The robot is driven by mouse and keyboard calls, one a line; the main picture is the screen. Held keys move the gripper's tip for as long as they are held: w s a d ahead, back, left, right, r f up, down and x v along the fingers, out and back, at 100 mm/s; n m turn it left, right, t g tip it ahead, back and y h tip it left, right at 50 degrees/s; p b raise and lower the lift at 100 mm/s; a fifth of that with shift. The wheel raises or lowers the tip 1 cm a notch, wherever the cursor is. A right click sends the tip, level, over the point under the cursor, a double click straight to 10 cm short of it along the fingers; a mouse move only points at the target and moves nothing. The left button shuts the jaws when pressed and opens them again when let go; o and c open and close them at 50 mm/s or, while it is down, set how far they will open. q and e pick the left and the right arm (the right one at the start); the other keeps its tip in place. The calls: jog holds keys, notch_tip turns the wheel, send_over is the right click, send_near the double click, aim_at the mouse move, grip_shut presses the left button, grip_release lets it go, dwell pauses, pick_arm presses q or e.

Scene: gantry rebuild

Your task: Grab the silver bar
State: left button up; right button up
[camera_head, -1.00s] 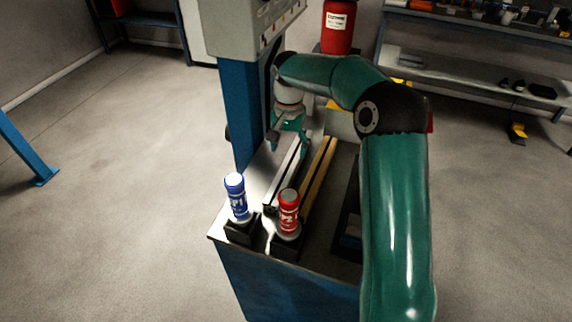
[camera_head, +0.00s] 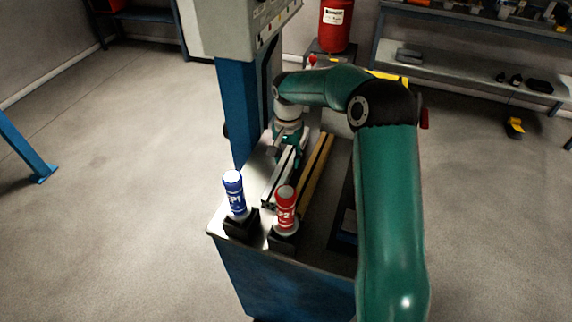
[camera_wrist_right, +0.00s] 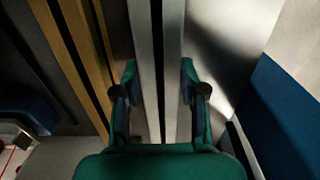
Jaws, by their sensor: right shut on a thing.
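The silver bar (camera_head: 279,181) lies lengthwise on the bench top, left of a gold bar (camera_head: 318,172). In the head view my right gripper (camera_head: 287,155) reaches down over the far part of the silver bar. In the right wrist view its two fingers (camera_wrist_right: 159,70) stand on either side of the silver bar (camera_wrist_right: 158,30), which has a dark groove along its length. The gripper is shut on the bar, which still appears to lie along the bench. The gold bar also shows in the right wrist view (camera_wrist_right: 92,60), outside the fingers. My left gripper is not in view.
A blue-labelled bottle (camera_head: 234,192) and a red bottle (camera_head: 286,207) stand in black holders at the bench's near edge. A blue column (camera_head: 238,110) rises left of the bars. A red canister (camera_head: 336,25) stands behind.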

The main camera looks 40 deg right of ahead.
grip_shut()
jog(key=shift+r, duration=0.25)
